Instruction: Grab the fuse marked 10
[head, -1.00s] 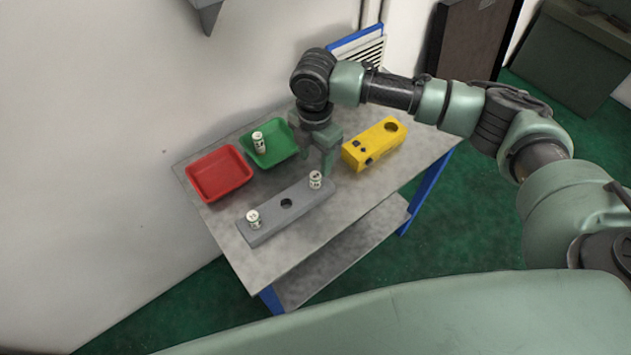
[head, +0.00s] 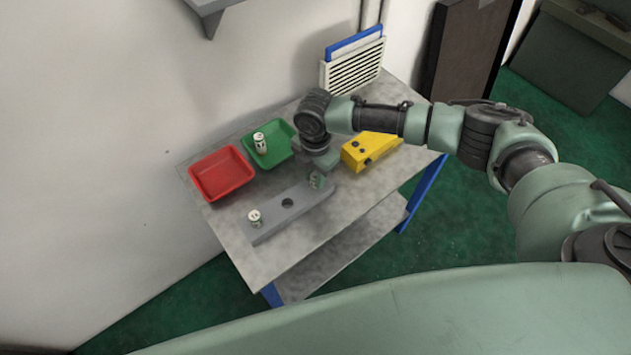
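A grey holder block (head: 272,228) with several holes lies on the table. A white fuse (head: 255,218) stands upright at its near left end; its marking is too small to read surely. A second fuse (head: 316,181) stands at the block's right end, mostly hidden by my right gripper (head: 318,180). The gripper points down at this fuse, its fingers around or right beside it; I cannot tell if they are closed on it. A third white fuse (head: 260,142) stands in the green tray (head: 283,130). I cannot read which one is marked 10. My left gripper is not in view.
A red tray (head: 221,174), which looks empty, sits left of the green tray. A yellow box (head: 365,152) with a hole and buttons is right of my gripper, partly behind my arm. The grey table (head: 290,262) is clear at its front. A white vent panel (head: 353,68) stands behind.

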